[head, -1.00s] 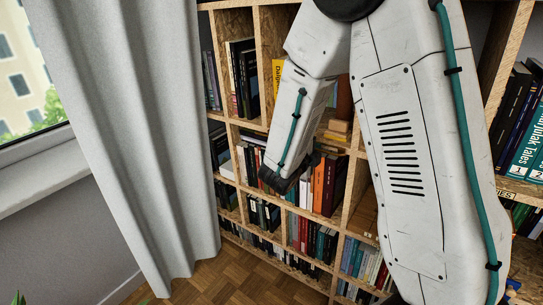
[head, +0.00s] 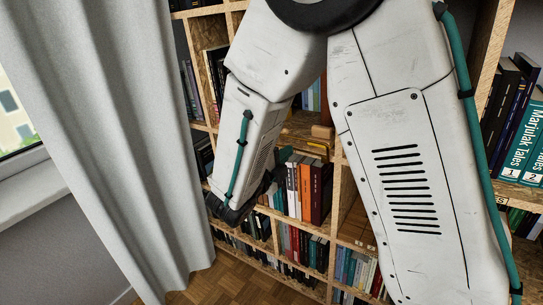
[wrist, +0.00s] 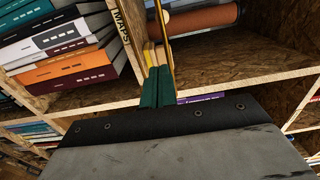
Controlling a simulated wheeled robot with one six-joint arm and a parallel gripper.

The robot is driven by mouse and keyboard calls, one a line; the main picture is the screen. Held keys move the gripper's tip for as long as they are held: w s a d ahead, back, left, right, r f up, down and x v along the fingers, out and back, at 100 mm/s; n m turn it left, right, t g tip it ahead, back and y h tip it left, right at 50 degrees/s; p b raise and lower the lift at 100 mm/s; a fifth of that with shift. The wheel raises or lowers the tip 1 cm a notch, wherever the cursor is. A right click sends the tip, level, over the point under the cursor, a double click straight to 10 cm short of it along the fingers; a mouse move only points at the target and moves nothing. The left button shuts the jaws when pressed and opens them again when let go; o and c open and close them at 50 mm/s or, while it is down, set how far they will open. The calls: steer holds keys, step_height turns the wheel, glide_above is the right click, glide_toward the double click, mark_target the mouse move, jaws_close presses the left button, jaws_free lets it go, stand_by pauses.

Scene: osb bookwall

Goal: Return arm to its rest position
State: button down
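My gripper (wrist: 158,86) shows in the wrist view as two green fingers side by side with almost no gap between them. It looks shut, and I see no object clearly held. A thin gold-coloured strip (wrist: 163,30) rises behind the fingertips; I cannot tell whether it touches them. In the head view my arm is bent, its forearm hanging down and its dark wrist end (head: 238,208) in front of the bookshelf (head: 337,205). The fingers are mostly hidden there.
Books (head: 306,190) stand in the shelf compartments around the wrist. A brown cylinder (wrist: 205,19) lies on a shelf in the wrist view. A grey curtain (head: 110,130) hangs at left beside the window. Bare parquet floor (head: 195,283) shows below. More books (head: 518,130) stand at right.

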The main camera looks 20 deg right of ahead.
steer(key=s+d+m+g+y, duration=0.2)
steer(key=s+d+m+g, duration=0.35)
steer(key=m, duration=0.75)
steer(key=s+d+m+g+y, duration=0.1)
steer(key=s+d+m+g, duration=0.1)
steer(key=s+m+g, duration=0.8)
steer(key=s+a+r+m+t+y, duration=0.3)
steer(key=s+r+m+t+y, duration=0.3)
steer(key=m, duration=1.6)
steer(key=s+r+y, duration=0.3)
steer(key=s+y, duration=0.2)
steer(key=s, duration=0.2)
steer(key=shift+r, duration=0.2)
steer(key=shift+a, duration=0.2)
